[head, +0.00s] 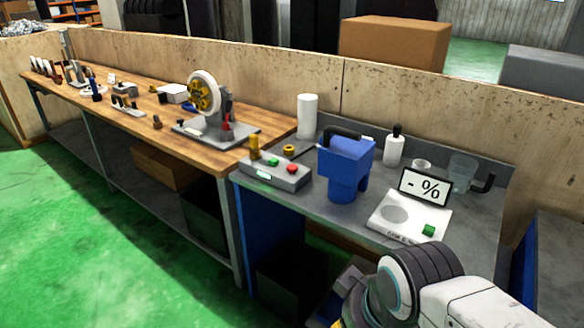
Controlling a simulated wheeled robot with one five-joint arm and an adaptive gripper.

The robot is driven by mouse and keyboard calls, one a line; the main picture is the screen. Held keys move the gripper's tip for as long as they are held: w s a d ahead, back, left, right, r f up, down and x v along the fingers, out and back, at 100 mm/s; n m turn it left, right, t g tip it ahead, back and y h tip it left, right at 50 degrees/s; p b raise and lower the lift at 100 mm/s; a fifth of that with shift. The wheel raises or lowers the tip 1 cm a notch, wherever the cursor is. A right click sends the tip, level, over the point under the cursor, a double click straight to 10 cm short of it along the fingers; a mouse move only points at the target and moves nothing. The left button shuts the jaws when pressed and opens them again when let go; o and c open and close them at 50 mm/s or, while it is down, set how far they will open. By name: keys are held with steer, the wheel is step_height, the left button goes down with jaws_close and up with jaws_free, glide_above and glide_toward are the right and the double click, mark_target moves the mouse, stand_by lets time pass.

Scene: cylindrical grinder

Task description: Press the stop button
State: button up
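A grey control box (274,174) lies at the front left corner of the grey bench in the head view. On its top are a red round button (292,169) towards the right and a green button (272,162) to its left. No lettering is readable on either. A small lit green panel is on its front face. My arm shows at the lower right, in front of the bench and right of the box, well apart from it. My gripper's fingers cannot be made out.
A blue machine (346,165) stands just right of the box. A white device (408,222) with a "- %" display (425,187) and its own green button is further right. A brass-coloured post (254,147) rises behind the box. A wooden workbench (215,158) adjoins on the left. Green floor is clear at left.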

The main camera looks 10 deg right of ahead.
jaws_close()
steer(key=shift+c, duration=1.9)
jaws_free()
